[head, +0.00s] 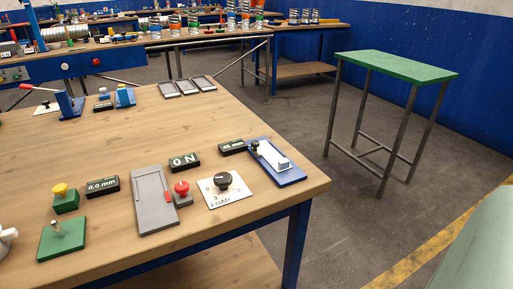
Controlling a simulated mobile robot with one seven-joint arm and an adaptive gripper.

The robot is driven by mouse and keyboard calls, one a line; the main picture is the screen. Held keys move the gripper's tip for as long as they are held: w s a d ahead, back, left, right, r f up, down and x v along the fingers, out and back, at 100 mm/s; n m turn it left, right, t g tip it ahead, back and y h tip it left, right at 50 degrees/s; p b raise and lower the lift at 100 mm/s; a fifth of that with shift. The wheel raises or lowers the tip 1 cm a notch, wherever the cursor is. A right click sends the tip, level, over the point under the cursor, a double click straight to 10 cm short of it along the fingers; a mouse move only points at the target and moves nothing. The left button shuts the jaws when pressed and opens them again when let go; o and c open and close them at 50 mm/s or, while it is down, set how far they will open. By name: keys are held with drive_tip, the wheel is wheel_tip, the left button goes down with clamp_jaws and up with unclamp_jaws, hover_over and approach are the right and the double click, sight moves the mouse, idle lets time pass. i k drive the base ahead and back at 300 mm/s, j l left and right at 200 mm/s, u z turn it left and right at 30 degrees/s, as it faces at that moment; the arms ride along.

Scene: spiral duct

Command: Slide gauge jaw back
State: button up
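A blue gauge base (290,180) lies near the right corner of the wooden bench. A white sliding piece (272,156) sits on it, with a black knob (255,146) at its far left end. I take the white piece to be the jaw, but the view is too small to be sure. A small black display (233,147) beside it has digits that seem to read 45 mm. My gripper is not clearly seen in this view.
A LOAD dial (223,181), red button (182,190), "0 N" display (185,162), "0.0 mm" display (103,187) and yellow button (63,191) crowd the bench front. A green-topped stand (398,66) stands right, across open floor. Bare wood lies behind the displays.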

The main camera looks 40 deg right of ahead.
sight(254, 144)
drive_tip(key=i+l+z, duration=0.1)
drive_tip(key=z, duration=1.45)
drive_tip(key=i, duration=0.2)
